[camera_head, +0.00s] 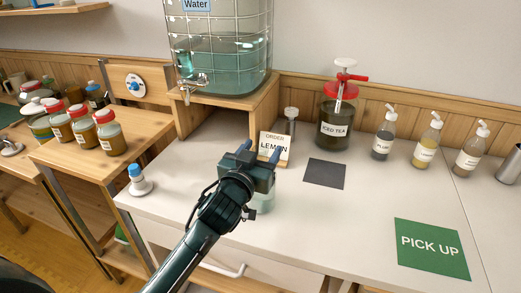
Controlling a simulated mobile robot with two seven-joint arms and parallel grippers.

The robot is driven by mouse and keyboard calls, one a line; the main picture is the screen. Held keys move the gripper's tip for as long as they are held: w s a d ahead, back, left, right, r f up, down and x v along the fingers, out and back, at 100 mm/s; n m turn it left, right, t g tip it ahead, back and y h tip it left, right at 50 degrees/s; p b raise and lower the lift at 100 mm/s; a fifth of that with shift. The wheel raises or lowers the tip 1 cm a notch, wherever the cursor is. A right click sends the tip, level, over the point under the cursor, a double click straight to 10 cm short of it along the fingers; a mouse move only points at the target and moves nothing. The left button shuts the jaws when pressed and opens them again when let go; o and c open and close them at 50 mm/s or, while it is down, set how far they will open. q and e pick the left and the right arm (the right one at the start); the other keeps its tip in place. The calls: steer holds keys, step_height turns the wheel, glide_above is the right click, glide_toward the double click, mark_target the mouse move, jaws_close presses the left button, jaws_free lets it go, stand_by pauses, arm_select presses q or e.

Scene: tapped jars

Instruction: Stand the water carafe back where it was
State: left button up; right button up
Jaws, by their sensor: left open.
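My left gripper (260,152) is open over the white counter, in front of the order card. A pale, clear glass vessel (266,203) shows just below and to the right of the gripper's body. The gripper and wrist hide most of it, so I cannot tell if it is the water carafe or whether the fingers touch it. The big water tank (222,60) with a metal tap (190,86) stands on a wooden stand (262,100) at the back. My right gripper is not in view.
An order card (276,141) reading LEMON stands behind the gripper. A dark grey mat (325,174) lies bare to its right. An iced tea jar (337,118), several pump bottles (428,142) and a green PICK UP mat (431,247) are further right. A white-and-blue device (140,182) stands left.

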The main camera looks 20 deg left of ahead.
arm_select(q)
steer(key=shift+s+r, duration=0.1)
steer(key=shift+s, duration=0.1)
steer(key=shift+s, duration=0.35)
steer(key=shift+s+a+p, duration=0.1)
steer(key=shift+s+p, duration=0.25)
steer(key=shift+s, duration=0.65)
steer(key=s, duration=0.5)
steer(key=shift+a+p, duration=0.25)
steer(key=shift+p, duration=0.05)
stand_by(0.4)
